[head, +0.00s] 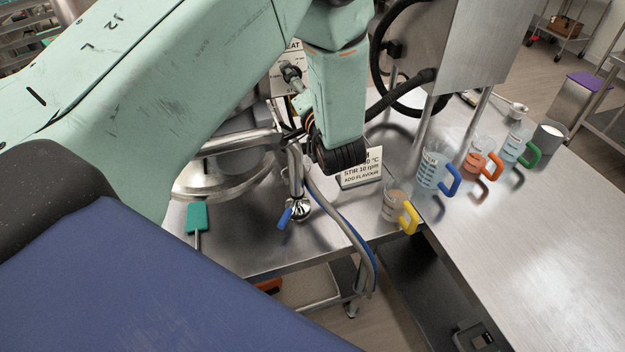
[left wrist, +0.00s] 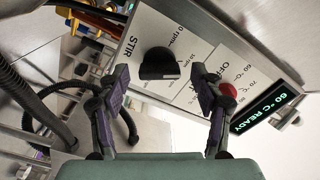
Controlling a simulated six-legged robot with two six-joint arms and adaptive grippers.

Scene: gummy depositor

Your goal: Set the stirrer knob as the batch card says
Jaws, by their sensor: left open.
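In the left wrist view, the black stirrer knob (left wrist: 160,63) sits on a white panel marked STIR, beside a scale with a 0 rpm mark; other marks are partly hidden. Its pointer setting is too small to tell. My left gripper (left wrist: 163,88) is open, its two fingers apart in front of the panel, one to each side of the knob in the picture; I see no contact. In the head view, the batch card (head: 362,170) stands on the bench, reading STIR 10 rpm and ADD FLAVOUR, its upper part hidden by my left wrist. My right gripper is not in view.
A red knob (left wrist: 228,90) and a display reading 60 °C READY (left wrist: 265,112) are beside the stirrer knob. Jugs with yellow (head: 408,218), blue (head: 452,182), orange (head: 493,166) and green (head: 530,155) handles stand right. A teal spatula (head: 197,217) lies left.

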